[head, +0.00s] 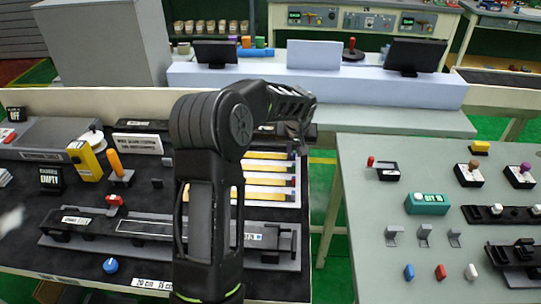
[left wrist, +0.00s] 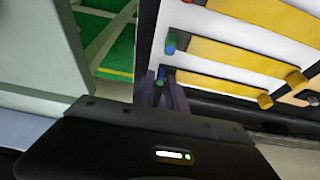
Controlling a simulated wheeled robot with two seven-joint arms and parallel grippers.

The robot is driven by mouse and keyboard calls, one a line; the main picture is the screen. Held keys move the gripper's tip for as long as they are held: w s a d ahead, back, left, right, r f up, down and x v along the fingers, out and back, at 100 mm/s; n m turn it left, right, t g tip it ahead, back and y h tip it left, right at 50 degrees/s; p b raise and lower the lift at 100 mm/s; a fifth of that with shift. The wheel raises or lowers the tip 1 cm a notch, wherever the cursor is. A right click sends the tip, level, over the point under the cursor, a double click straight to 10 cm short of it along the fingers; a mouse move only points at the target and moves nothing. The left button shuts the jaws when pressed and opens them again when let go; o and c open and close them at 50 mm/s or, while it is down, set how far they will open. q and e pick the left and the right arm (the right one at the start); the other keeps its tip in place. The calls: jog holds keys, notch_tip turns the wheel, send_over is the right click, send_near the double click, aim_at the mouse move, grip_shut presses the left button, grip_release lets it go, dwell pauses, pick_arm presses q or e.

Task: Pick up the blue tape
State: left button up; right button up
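A white panel on the dark left bench holds several yellow strips with small coloured ends. In the head view, the nearest strip has a blue end (head: 291,195); I cannot tell for sure which item is the blue tape. The left wrist view shows blue and green end pieces at the panel's edge, one higher up (left wrist: 171,44) and one by my fingertips (left wrist: 161,73). My left gripper (head: 299,130) is over the panel's far right edge. Its fingers (left wrist: 163,84) reach that lower piece; contact and finger gap are unclear. My right gripper is not in view.
My left arm hides part of the left bench. A grey-green table (head: 370,220) stands to the right with a teal box (head: 427,204), switches and clips. A green-floored gap separates the benches. A pale blue ledge (head: 400,91) with dark screens is behind.

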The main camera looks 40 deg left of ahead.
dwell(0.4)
pick_arm(q)
grip_shut()
dwell(0.4)
notch_tip(320, 180, up, 10)
jog(key=b, duration=0.1)
dwell(0.3)
dwell(0.5)
